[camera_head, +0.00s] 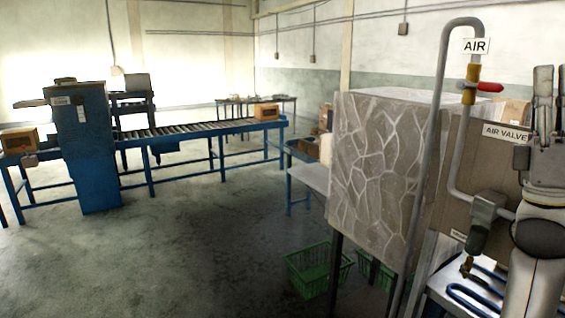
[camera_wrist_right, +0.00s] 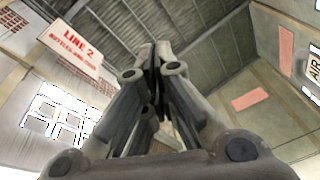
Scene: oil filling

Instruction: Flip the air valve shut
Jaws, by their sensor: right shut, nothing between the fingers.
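The air valve (camera_head: 470,84) has a yellow body on a grey vertical pipe below an "AIR" sign (camera_head: 475,46), at the right of the head view. Its red handle (camera_head: 490,87) sticks out to the right, across the pipe. My right gripper (camera_head: 552,72) points upward at the right edge, to the right of the handle and apart from it. It is shut and empty, and its fingers (camera_wrist_right: 158,55) meet in the right wrist view. The valve does not show in the wrist view. My left gripper is not in view.
An "AIR VALVE" sign (camera_head: 505,133) is on the brown panel beside my right gripper. A stone-patterned cabinet (camera_head: 375,160) stands left of the pipe. Green crates (camera_head: 312,265) lie on the floor. A roller conveyor (camera_head: 200,130) stands farther back, with open floor before it.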

